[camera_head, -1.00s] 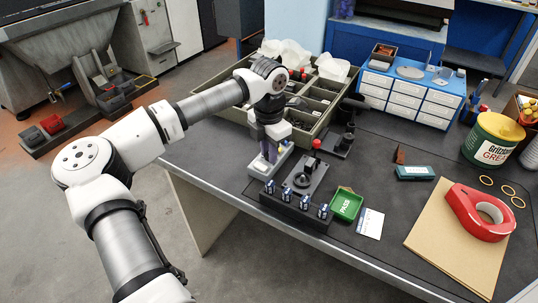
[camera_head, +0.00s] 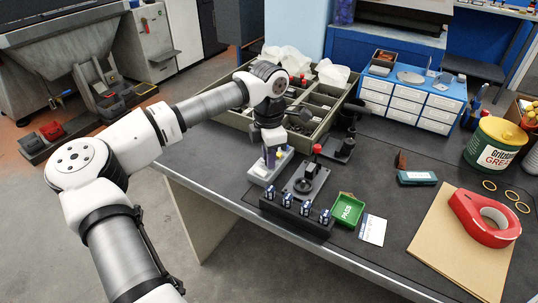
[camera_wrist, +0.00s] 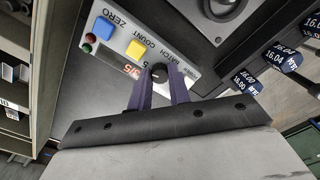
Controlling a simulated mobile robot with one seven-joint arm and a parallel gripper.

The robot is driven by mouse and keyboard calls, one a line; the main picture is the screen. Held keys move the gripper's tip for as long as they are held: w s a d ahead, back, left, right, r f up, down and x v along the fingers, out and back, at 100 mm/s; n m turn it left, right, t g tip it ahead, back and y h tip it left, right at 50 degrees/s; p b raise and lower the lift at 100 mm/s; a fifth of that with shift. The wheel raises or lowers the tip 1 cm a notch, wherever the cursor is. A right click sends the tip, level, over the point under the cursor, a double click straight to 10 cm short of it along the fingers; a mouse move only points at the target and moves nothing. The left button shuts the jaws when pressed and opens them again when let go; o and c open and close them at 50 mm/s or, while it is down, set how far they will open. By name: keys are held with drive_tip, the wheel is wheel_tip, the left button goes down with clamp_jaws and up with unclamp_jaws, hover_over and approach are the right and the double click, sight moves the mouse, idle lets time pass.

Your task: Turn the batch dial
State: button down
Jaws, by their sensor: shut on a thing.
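The batch dial (camera_wrist: 158,70) is a small dark knob on a light grey counter box, beside the printed word BATCH in the wrist view. My gripper (camera_wrist: 159,78) has its two purple fingers on either side of the dial, shut on it. The counter box (camera_wrist: 106,18) also carries a blue button (camera_wrist: 103,28), a yellow button (camera_wrist: 136,49), small green and red spots and a display with red digits, partly hidden. In the head view my gripper (camera_head: 269,158) points down over the counter box (camera_head: 262,174), and the dial is hidden there.
A green PASS tray (camera_head: 347,209) and a white card (camera_head: 373,229) lie further right. A divided parts bin (camera_head: 325,121) stands behind.

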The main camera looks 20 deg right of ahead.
drive_tip(key=c, duration=1.6)
unclamp_jaws()
drive_tip(key=shift+r, duration=0.1)
wheel_tip(320, 180, up, 14)
drive_tip(key=shift+f, duration=0.1)
